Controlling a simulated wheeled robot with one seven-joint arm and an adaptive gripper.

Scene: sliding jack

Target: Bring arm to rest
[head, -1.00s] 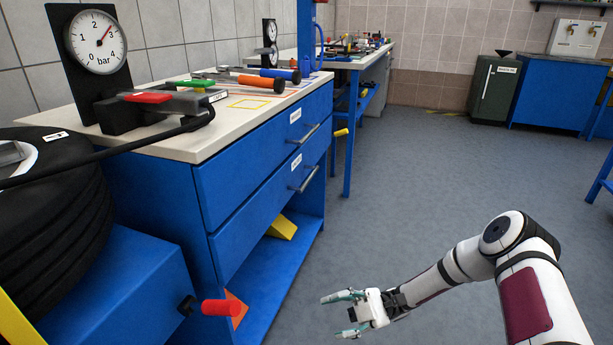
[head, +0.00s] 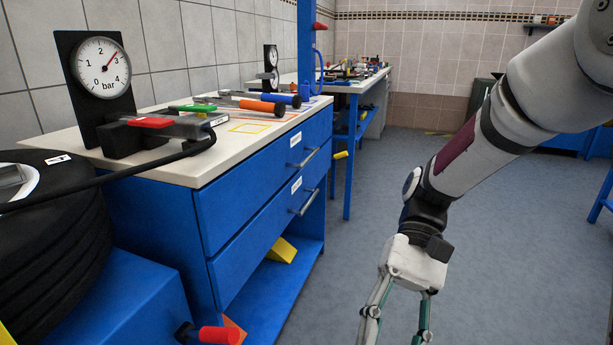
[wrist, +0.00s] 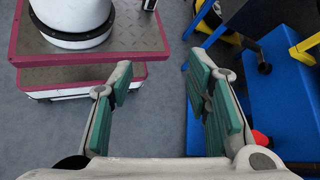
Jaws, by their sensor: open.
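My arm reaches down from the upper right in the head view, over open floor to the right of the blue workbench (head: 235,185). My gripper (head: 395,338) hangs pointing down near the bottom edge, and its fingertips are cut off there. In the wrist view my gripper (wrist: 160,105) has its two green-padded fingers wide apart, with only grey floor between them. It holds nothing and touches nothing that I can see.
A blue stand with tyres (head: 55,230) and a red-handled part (head: 218,335) stands at left. The bench carries a gauge (head: 100,68) and several tools. A second bench (head: 350,85) is behind. The grey floor (head: 370,190) is clear in the middle.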

